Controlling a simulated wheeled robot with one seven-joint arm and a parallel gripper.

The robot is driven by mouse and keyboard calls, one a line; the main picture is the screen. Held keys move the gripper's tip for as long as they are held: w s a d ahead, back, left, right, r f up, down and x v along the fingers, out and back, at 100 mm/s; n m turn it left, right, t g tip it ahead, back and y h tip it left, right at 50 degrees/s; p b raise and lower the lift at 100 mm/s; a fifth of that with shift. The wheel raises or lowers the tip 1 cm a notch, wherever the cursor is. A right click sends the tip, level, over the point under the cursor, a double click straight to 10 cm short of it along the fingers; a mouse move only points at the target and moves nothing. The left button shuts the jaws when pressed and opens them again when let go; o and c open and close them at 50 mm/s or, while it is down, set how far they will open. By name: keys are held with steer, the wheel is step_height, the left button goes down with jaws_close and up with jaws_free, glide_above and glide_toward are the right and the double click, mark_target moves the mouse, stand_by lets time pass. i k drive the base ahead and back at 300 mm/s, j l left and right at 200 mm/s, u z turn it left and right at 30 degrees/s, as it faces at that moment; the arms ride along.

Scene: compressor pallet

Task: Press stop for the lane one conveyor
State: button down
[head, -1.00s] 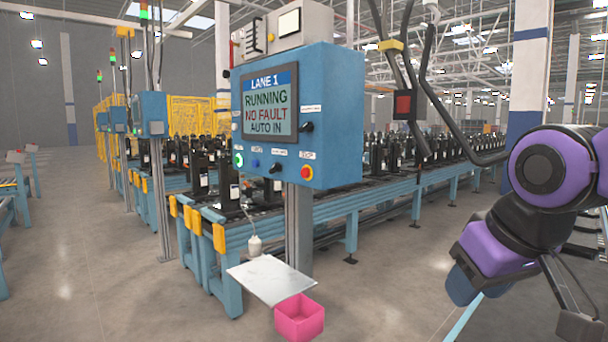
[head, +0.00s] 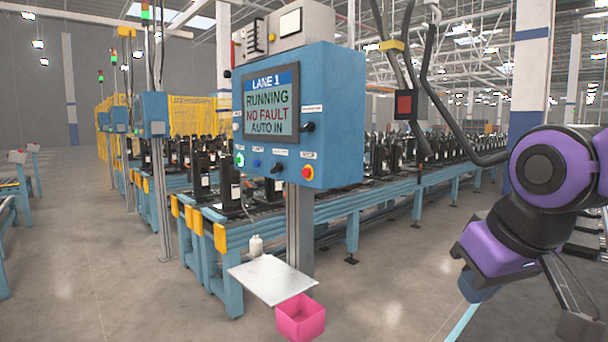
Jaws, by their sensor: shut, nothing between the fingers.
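The lane one control box (head: 340,110) is a blue cabinet on a grey post. Its screen (head: 271,105) reads LANE 1, RUNNING, NO FAULT, AUTO IN. My purple and black arm is at the right, well apart from the box. I cannot make out my gripper's fingers.
The conveyor (head: 375,205) carries several black units behind the box. The floor between the bin and my arm is clear.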

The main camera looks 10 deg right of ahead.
mark_target(306, 172)
steer(key=i+z, duration=0.35)
steer(key=i, duration=0.3)
steer(key=i+j+z, duration=0.15)
steer(key=i+z, duration=0.2)
steer(key=i, duration=0.3)
